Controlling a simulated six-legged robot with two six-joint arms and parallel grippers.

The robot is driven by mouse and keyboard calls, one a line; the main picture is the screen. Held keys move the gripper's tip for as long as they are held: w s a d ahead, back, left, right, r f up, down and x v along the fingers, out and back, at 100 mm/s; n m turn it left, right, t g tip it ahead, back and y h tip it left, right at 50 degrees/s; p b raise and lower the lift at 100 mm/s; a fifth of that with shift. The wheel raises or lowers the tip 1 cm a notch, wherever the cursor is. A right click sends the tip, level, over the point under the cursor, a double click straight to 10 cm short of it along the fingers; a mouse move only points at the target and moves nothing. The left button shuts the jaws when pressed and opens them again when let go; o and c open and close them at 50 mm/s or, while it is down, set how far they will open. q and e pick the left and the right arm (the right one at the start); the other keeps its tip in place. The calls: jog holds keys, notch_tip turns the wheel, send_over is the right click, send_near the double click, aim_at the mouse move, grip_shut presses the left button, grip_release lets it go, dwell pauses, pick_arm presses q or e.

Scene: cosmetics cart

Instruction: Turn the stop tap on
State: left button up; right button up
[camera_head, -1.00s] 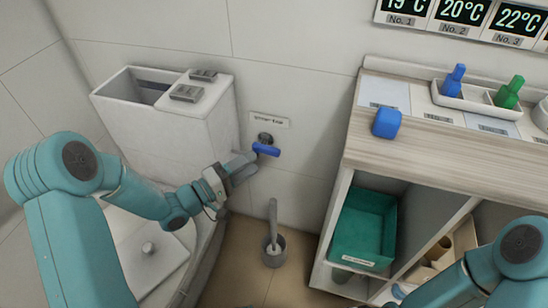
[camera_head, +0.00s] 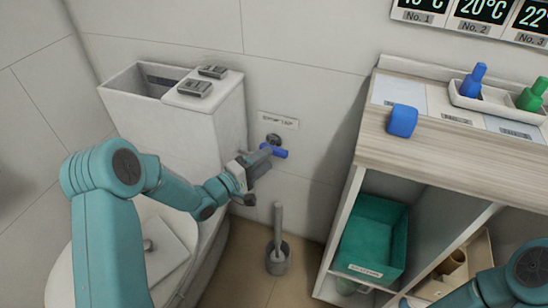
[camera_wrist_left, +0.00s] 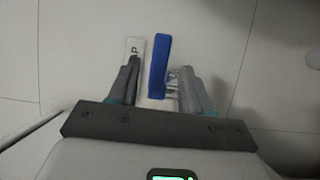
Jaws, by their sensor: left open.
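The stop tap's blue handle (camera_head: 279,152) lies roughly level in the head view, in front of a dark round fitting (camera_head: 273,140) on the wall. A small white label (camera_head: 278,120) is above it. My left gripper (camera_head: 264,160) is open at the left of the handle. In the left wrist view the blue handle (camera_wrist_left: 159,62) shows between the two spread fingers, nearer the left one, with gaps on both sides. A metal pipe part shows by the right finger. Of my right arm only a link shows at the lower right; its gripper is out of view.
A white toilet cistern (camera_head: 185,125) stands left of the tap, close to my left arm. A brush in a grey holder (camera_head: 278,260) stands on the floor below. A wooden-topped shelf unit (camera_head: 450,150) with a blue block (camera_head: 402,120) and a teal bin (camera_head: 372,238) is at the right.

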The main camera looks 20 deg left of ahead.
aim_at(275, 154)
pick_arm(q)
jog(key=x, duration=0.4)
jog(key=shift+b, duration=0.3)
grip_shut()
jog(key=shift+s+a+r+m+g+h+p, duration=0.15)
jog(key=shift+m+g+h+p, duration=0.2)
jog(key=shift+m+h, duration=0.2)
jog(key=shift+s+m+g+h, duration=0.1)
jog(key=shift+m+g+h, duration=0.15)
jog(key=shift+g+h, duration=0.15)
grip_release()
